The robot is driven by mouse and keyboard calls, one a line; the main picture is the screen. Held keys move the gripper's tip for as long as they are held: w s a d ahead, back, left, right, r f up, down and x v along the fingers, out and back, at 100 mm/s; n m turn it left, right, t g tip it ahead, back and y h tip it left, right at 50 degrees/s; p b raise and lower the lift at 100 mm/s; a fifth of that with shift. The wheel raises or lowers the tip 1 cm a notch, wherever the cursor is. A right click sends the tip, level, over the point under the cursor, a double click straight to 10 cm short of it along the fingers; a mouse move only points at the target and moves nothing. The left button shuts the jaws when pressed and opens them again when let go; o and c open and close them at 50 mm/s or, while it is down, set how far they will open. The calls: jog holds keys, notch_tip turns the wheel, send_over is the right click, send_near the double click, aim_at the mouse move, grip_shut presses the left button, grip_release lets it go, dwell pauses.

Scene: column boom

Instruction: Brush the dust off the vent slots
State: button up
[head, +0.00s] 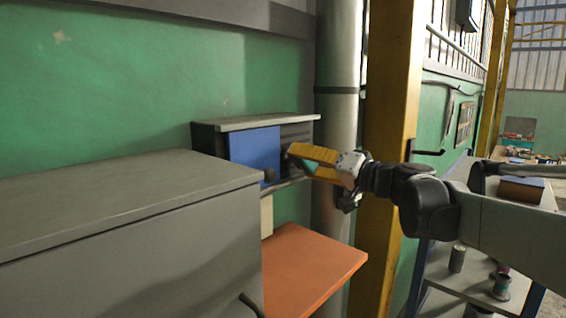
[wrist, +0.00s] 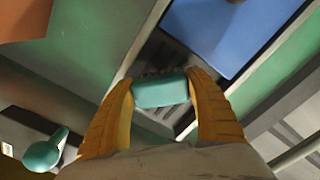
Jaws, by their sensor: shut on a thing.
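A wall-mounted box with a grey top (head: 255,122) and a blue panel (head: 255,148) shows in the head view. Its dark slotted vent (head: 297,132) lies right of the blue panel. My gripper (head: 291,155) has yellow fingers and reaches from the right to the front of the vent. In the wrist view my gripper (wrist: 163,92) is shut on a teal brush (wrist: 160,91), one finger at each end. Dark bristles show along the brush's far edge, towards the dark vent strip (wrist: 178,58). Whether the bristles touch the slots, and any dust, I cannot tell.
An orange shelf (head: 308,268) juts out below the box. A large grey cabinet (head: 120,225) stands at the front left. A grey pipe (head: 338,110) and a yellow column (head: 388,90) stand just right of the box. A teal round-ended object (wrist: 45,153) shows at the wrist view's lower left.

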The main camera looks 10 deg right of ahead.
jog(key=shift+w+a, duration=0.2)
jog(key=shift+d, duration=0.1)
